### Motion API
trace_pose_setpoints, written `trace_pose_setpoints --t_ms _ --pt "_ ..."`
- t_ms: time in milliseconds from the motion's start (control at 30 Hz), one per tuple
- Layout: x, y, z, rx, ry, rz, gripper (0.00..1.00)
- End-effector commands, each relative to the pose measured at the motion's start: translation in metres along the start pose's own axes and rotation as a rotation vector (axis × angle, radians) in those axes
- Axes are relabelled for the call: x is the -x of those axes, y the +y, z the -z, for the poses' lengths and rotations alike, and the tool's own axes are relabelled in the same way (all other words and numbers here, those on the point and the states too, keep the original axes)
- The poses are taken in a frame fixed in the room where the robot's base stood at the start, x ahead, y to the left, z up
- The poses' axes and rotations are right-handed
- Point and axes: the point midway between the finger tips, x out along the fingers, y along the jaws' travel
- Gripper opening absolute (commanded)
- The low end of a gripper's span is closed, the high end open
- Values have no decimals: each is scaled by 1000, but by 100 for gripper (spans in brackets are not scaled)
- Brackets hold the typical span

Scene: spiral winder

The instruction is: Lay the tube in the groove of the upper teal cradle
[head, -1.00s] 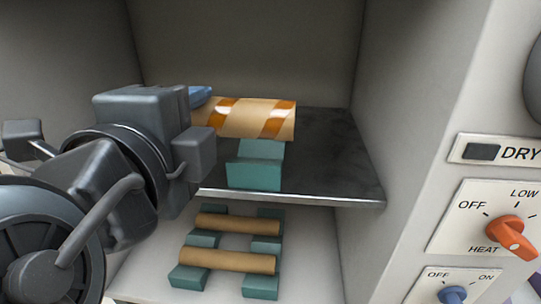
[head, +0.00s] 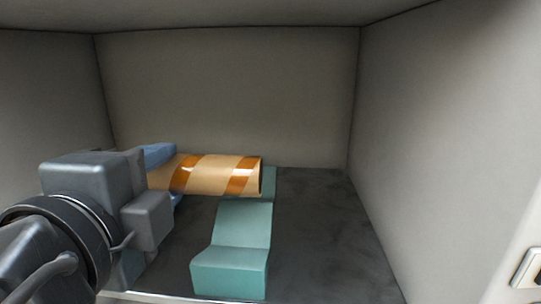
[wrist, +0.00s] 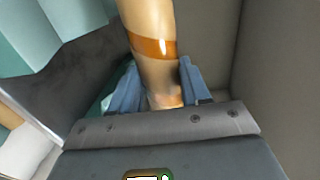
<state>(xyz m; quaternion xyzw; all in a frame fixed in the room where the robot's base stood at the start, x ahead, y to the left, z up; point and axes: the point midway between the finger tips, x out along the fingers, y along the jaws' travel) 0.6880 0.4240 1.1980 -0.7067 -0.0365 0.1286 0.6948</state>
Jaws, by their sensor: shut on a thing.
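The tube (head: 215,174) is tan with glossy orange spiral stripes. My gripper (head: 165,174) is shut on its left part, with blue fingers on either side; the tube also shows between the fingers in the wrist view (wrist: 152,65). In the head view the tube lies roughly level and points right. The upper teal cradle (head: 232,268) stands on the dark shelf, with a sloped block in front and a part showing behind the tube's right end. The tube appears over the cradle's rear part; I cannot tell whether they touch.
The dark shelf (head: 325,230) is bare to the right of the cradle. Pale cabinet walls close it in at the back (head: 230,90) and on the right (head: 430,130). The shelf's front edge runs along the bottom of the head view.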

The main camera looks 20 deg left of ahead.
Motion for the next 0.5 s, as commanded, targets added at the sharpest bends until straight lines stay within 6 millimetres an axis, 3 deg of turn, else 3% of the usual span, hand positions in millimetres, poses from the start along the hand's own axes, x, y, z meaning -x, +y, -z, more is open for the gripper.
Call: trace_pose_setpoints --t_ms 233,500 --pt "-4 32 0 0 -1 1 16" --pt "-7 55 0 -1 -1 1 16"
